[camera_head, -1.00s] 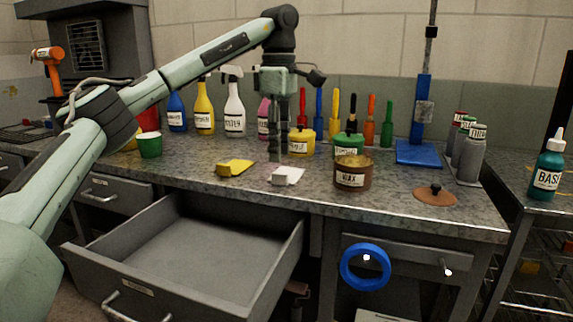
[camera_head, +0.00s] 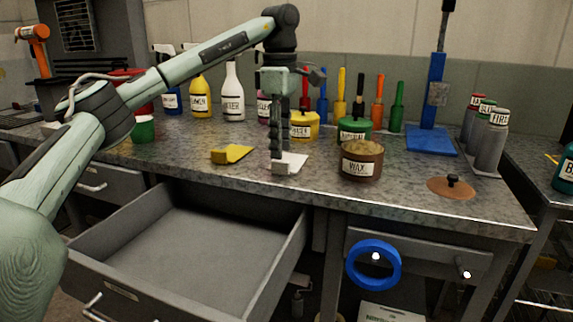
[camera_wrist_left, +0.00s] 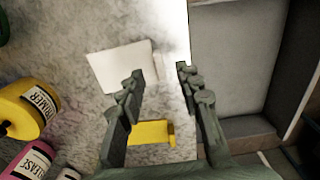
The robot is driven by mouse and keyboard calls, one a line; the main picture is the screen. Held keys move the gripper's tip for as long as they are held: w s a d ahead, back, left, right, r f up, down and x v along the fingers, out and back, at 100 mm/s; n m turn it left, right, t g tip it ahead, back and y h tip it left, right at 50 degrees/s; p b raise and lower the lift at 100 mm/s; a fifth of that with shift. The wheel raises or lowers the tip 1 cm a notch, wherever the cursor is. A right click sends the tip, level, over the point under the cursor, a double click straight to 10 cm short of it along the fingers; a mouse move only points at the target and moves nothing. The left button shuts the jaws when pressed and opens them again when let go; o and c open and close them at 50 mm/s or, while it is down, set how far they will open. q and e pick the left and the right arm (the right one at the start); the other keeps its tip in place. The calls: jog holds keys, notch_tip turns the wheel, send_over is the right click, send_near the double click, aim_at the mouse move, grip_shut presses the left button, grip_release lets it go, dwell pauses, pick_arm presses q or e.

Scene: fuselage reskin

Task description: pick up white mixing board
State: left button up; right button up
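The white mixing board (camera_head: 294,162) lies flat on the counter near its front edge, with a thicker block at its near end. It also shows in the left wrist view (camera_wrist_left: 115,66), left of centre. My left gripper (camera_head: 280,153) points down over the board, its fingers partly covering it. In the left wrist view the gripper (camera_wrist_left: 160,69) is open, with a clear gap between its fingers. The board's near end reaches into the space by the fingertips; I cannot tell whether they touch it. My right gripper is not in view.
A yellow board (camera_head: 232,154) lies to the left, a brown wax tin (camera_head: 362,160) to the right. Bottles and colored tools stand behind. An open empty drawer (camera_head: 190,245) juts out below the counter. A blue tape ring (camera_head: 373,265) hangs on the cabinet front.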

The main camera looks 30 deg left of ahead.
pick_arm(q)
jog(key=shift+a+f, duration=0.1)
jog(key=shift+f, duration=1.4)
jog(key=shift+c, duration=0.3)
grip_shut()
